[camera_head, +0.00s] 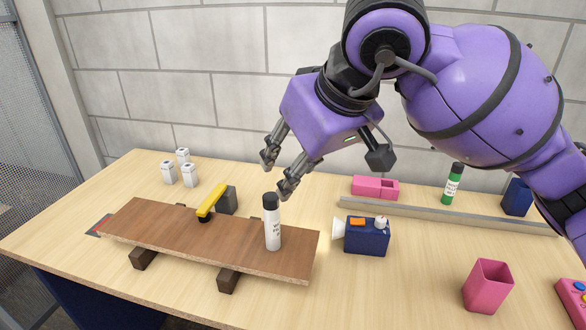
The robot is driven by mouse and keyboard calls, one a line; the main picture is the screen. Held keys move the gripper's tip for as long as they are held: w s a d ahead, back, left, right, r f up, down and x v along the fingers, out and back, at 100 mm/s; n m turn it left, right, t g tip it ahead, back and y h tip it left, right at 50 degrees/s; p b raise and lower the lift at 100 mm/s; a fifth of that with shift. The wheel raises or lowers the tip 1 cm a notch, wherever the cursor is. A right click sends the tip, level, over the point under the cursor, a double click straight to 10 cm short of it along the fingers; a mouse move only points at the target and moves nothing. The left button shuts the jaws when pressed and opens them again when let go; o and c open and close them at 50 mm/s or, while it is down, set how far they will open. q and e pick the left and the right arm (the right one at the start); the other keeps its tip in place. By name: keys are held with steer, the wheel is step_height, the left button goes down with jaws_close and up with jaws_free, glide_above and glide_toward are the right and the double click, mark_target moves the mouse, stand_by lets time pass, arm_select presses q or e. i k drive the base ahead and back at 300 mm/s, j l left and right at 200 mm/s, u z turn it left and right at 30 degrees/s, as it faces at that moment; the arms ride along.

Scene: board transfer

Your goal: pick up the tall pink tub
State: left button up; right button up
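The tall pink tub (487,289) stands upright on the table at the lower right, with its open top facing up. My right gripper (277,177) reaches in from the right, above the back middle of the table. Its two fingers are spread with nothing between them. It is well up and to the left of the tub, not touching it. My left gripper is out of view.
A brown board (180,235) on dark blocks carries a white bottle with a black cap (272,228) and a yellow-handled tool (212,200). A blue device (368,238), a grey rail (430,215), a low pink box (375,187) and a green bottle (453,186) stand nearby.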

mark_target(489, 282)
steer(key=z, duration=1.35)
